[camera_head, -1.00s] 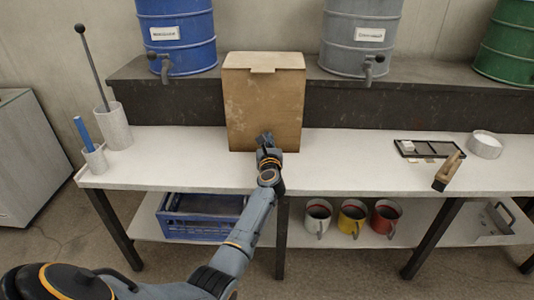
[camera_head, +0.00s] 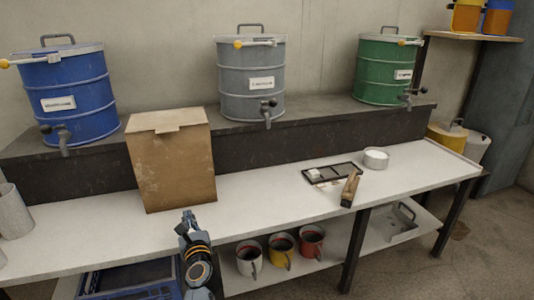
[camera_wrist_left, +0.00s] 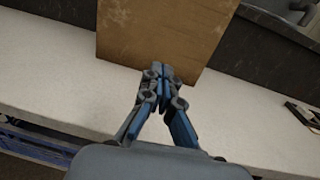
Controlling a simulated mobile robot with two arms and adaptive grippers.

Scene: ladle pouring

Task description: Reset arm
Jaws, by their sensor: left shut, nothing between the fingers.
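My left gripper (camera_head: 187,220) is over the front of the white table (camera_head: 260,193), just in front of a brown box (camera_head: 172,160). In the left wrist view the left gripper (camera_wrist_left: 158,72) is shut, its blue-grey fingers together with nothing between them. The box (camera_wrist_left: 165,35) stands upright right beyond the fingertips; I cannot tell whether they touch it. My right gripper is not in view.
Blue (camera_head: 65,95), grey (camera_head: 251,80) and green (camera_head: 385,72) drums with taps stand on the dark raised shelf. A black tray (camera_head: 333,173), a wooden-handled tool (camera_head: 350,189) and a white bowl (camera_head: 376,158) lie right. Mugs (camera_head: 281,252) and a blue crate (camera_head: 130,278) are below.

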